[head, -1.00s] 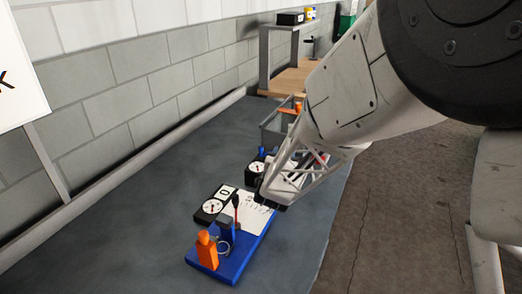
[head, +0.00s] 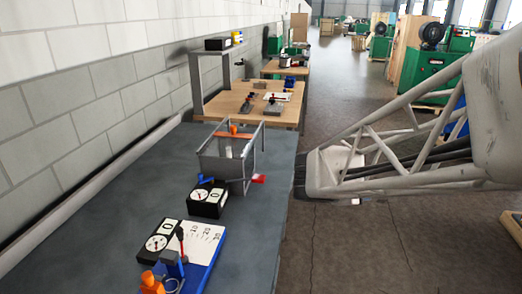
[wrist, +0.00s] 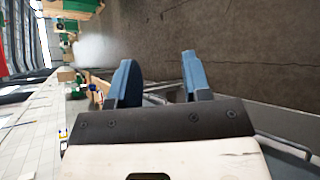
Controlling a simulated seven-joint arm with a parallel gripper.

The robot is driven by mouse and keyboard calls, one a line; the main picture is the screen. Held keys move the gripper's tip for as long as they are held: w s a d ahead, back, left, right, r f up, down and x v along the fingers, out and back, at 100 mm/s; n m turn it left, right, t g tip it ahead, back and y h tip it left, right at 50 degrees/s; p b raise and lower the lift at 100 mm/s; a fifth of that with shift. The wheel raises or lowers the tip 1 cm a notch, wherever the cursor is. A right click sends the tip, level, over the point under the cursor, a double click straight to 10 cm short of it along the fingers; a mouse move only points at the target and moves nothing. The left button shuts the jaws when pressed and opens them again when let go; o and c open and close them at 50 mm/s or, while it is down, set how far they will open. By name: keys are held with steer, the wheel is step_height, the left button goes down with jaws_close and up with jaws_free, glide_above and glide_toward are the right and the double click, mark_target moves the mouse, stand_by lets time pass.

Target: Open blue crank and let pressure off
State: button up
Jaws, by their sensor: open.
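A device on a blue base (head: 203,272) stands at the front of the grey table. It carries a dial gauge box (head: 158,241), a white scale plate (head: 196,238), a lever with a dark red handle (head: 181,240) and an orange part (head: 151,283); the picture's lower edge cuts it off. A small blue handle (head: 205,179) shows behind a second black gauge box (head: 208,199); I cannot tell which blue part is the crank. My gripper (wrist: 158,82) is open and empty, its two blue fingers apart. In the head view it is at the table's right edge, away from both gauges.
A grey wire-frame bin (head: 230,160) with an orange item stands behind the second gauge, a red piece (head: 258,179) beside it. A wooden bench (head: 255,108) with tools is beyond. A block wall runs along the left. Open floor (head: 370,245) lies to the right.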

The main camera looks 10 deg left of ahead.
steer(key=s+d+r+m+g+y, duration=0.1)
steer(key=s+d+m+g+y, duration=0.25)
steer(key=s+m, duration=0.45)
steer(key=s+d+m+g+y, duration=0.2)
steer(key=s+m+g+y, duration=0.15)
steer(key=s+m, duration=0.45)
steer(key=w+a+r+y, duration=0.2)
steer(key=w+a+r, duration=0.2)
steer(key=w+a, duration=0.45)
steer(key=g, duration=0.1)
glide_above(200, 174)
steer(key=shift+n, duration=0.4)
steer(key=f, duration=1)
steer(key=shift+w+d+f, duration=0.1)
steer(key=shift+d+f, duration=0.1)
steer(key=shift+d, duration=0.1)
steer(key=shift+a+f, duration=0.15)
steer(key=shift+a, duration=0.2)
